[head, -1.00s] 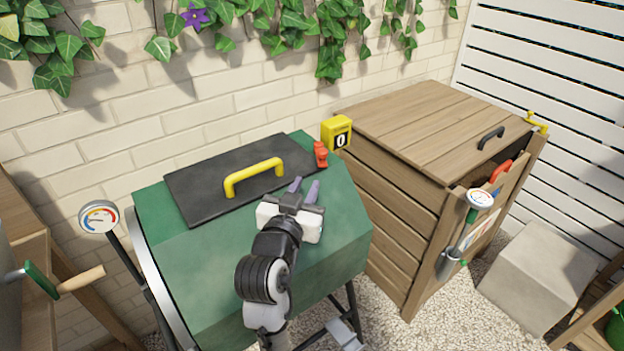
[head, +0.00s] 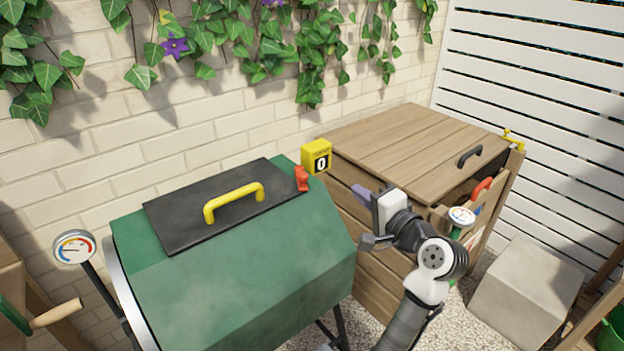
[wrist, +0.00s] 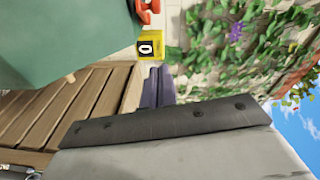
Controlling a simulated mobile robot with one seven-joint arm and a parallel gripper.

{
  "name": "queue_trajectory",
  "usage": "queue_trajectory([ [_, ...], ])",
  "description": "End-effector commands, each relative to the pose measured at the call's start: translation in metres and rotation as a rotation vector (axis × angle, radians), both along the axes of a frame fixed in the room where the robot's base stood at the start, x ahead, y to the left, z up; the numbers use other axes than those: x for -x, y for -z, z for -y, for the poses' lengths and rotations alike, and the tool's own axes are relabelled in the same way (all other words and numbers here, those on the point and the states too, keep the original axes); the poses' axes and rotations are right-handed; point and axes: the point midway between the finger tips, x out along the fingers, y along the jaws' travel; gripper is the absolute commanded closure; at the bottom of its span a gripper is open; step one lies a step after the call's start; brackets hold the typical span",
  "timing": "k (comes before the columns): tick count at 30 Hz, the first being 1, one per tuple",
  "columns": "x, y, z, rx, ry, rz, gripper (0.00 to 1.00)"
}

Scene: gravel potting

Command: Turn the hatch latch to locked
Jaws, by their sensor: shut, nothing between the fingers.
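The red hatch latch (head: 301,178) sits on the green drum (head: 240,280), at the right edge of the black hatch (head: 180,222). The hatch lies flat and looks closed, with a yellow handle (head: 234,202) on top. I cannot tell from here whether the latch is locked. It also shows at the top of the wrist view (wrist: 148,12), partly cut off. My gripper (head: 361,193) is shut and empty, to the right of the drum and apart from the latch. Its purple fingers also show in the wrist view (wrist: 158,87).
A yellow counter box (head: 316,156) reading 0 stands just behind the latch. A wooden bin (head: 400,150) with a black handle stands right of the drum, behind my arm. A dial gauge (head: 75,248) is at the left. A brick wall with ivy runs behind.

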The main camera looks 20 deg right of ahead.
Motion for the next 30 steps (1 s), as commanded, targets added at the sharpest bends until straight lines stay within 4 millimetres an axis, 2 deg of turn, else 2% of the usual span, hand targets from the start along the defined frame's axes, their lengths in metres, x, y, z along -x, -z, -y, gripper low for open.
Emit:
queue_trajectory([
  [4,0.003,-0.006,0.003,-0.031,-0.019,0.019,1.0],
  [8,-0.013,-0.006,-0.001,-0.031,-0.021,0.019,1.0],
  [20,-0.094,-0.004,-0.02,-0.028,-0.021,0.017,1.0],
  [24,-0.092,0.0,-0.042,-0.027,-0.019,0.018,1.0],
  [30,-0.093,0.004,-0.056,-0.026,-0.018,0.018,1.0],
])
